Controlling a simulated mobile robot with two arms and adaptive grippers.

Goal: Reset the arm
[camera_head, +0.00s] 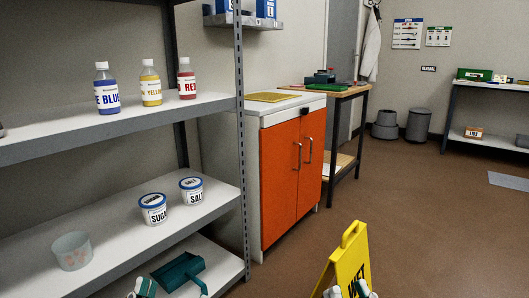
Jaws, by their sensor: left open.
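My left gripper (145,289) shows only its tips at the bottom edge, in front of the lowest shelf and beside a teal dustpan (181,270). It is open, and I see nothing held in it. My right gripper (347,291) shows only its tips at the bottom edge, in front of the yellow wet-floor sign (350,252). Its jaw opening is cut off by the frame, so I cannot tell its state. Most of both arms is out of view.
The shelf rack (120,121) at left holds a blue bottle (106,92), yellow bottle (150,84), red bottle (186,80), sugar tub (153,209), salt tub (191,192) and clear cup (72,252). An orange cabinet (280,181) stands beyond. Floor (430,220) at right is mostly clear.

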